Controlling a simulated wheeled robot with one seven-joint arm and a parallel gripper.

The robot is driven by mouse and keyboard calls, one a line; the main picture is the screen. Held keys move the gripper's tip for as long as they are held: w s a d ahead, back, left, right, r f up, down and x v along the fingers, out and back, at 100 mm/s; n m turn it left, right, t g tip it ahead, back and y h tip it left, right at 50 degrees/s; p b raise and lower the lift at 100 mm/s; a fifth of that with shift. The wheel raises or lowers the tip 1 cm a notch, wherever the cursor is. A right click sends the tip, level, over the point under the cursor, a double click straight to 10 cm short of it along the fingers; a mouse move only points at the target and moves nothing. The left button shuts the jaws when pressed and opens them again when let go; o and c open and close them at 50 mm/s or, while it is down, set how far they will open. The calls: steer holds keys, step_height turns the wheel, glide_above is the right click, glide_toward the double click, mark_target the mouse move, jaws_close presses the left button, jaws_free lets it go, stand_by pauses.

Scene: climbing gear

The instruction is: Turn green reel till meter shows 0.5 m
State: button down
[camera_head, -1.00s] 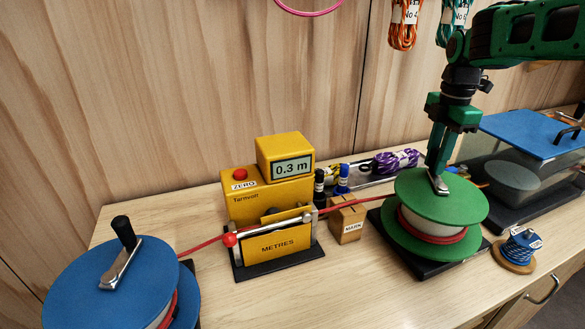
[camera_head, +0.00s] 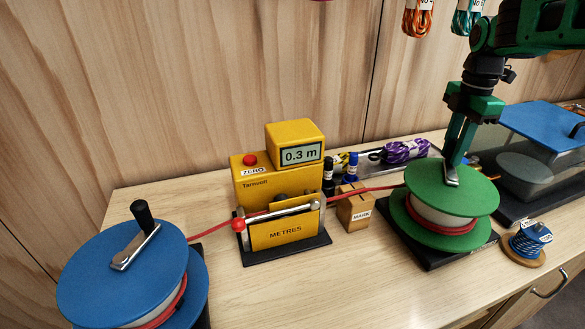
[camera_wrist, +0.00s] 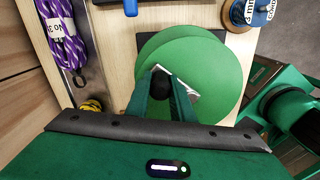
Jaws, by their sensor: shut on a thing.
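The green reel (camera_head: 473,203) stands on a black base at the right, with red cord around its pale core. My gripper (camera_head: 454,166) points down over its top disc, shut on the crank handle. In the wrist view, the fingers (camera_wrist: 168,95) close around the dark knob (camera_wrist: 163,84) of the crank, above the green disc (camera_wrist: 215,70). The yellow meter (camera_head: 277,185) shows 0.3 m on its display (camera_head: 300,154). Red cord (camera_head: 350,194) runs from the green reel through the meter to the blue reel (camera_head: 122,275) at the left.
A wooden MARK block (camera_head: 354,209) and marker pens (camera_head: 351,167) stand between meter and green reel. Purple rope (camera_head: 405,151) lies behind. A blue-lidded clear box (camera_head: 540,150) is behind at right, and a small blue spool (camera_head: 530,240) stands front right. The bench front is clear.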

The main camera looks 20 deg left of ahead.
steer(key=shift+s+d+f, duration=0.1)
steer(key=shift+s+f, duration=0.05)
steer(key=shift+f, duration=0.1)
stand_by(0.6)
steer(key=shift+s+d, duration=0.2)
steer(key=shift+d, duration=0.4)
steer(key=shift+s+d, duration=0.2)
steer(key=shift+d, duration=0.35)
steer(key=shift+s+d, duration=0.45)
steer(key=shift+d, duration=0.2)
steer(key=shift+s+d, duration=0.7)
steer(key=shift+s, duration=0.15)
steer(key=shift+s+d, duration=0.35)
steer(key=shift+s, duration=0.55)
steer(key=shift+s, duration=0.2)
steer(key=shift+s+d, duration=0.1)
steer(key=shift+s, duration=1.2)
